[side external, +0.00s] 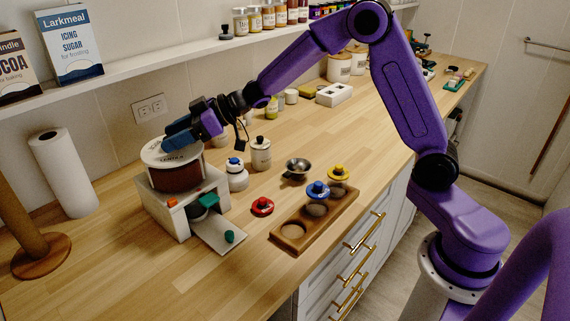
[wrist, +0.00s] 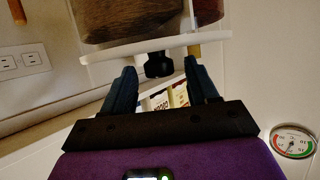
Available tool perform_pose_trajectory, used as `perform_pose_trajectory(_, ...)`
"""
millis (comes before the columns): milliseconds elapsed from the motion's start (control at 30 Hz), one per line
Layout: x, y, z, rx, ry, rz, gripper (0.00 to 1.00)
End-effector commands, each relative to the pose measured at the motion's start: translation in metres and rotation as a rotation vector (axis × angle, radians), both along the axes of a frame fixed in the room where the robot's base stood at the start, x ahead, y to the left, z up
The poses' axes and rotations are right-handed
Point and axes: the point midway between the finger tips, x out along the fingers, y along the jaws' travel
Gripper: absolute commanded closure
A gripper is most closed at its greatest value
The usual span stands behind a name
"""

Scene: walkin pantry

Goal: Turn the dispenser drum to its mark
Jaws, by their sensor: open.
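The dispenser drum (side external: 177,177), reddish-brown with a white lid (side external: 158,157), sits in a white housing (side external: 170,219) at the left of the counter. In the wrist view the drum (wrist: 130,20) is at the top, with its white lid edge (wrist: 115,48) below it. A black knob (wrist: 158,66) sticks out from the middle of the lid. My gripper (side external: 168,143) is at the drum's top. In the wrist view its open blue fingers (wrist: 161,80) stand on either side of the knob, with gaps. A small yellowish piece (wrist: 194,49) shows by the lid edge. I cannot make out the mark.
A paper towel roll (side external: 65,175) stands left.

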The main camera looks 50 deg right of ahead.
Motion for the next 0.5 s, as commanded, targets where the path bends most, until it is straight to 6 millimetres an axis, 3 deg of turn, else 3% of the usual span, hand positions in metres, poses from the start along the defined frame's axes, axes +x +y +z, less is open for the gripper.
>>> perform_pose_trajectory(500,-0.0028,0.0026,-0.0002,0.000,0.001,-0.188,0.41)
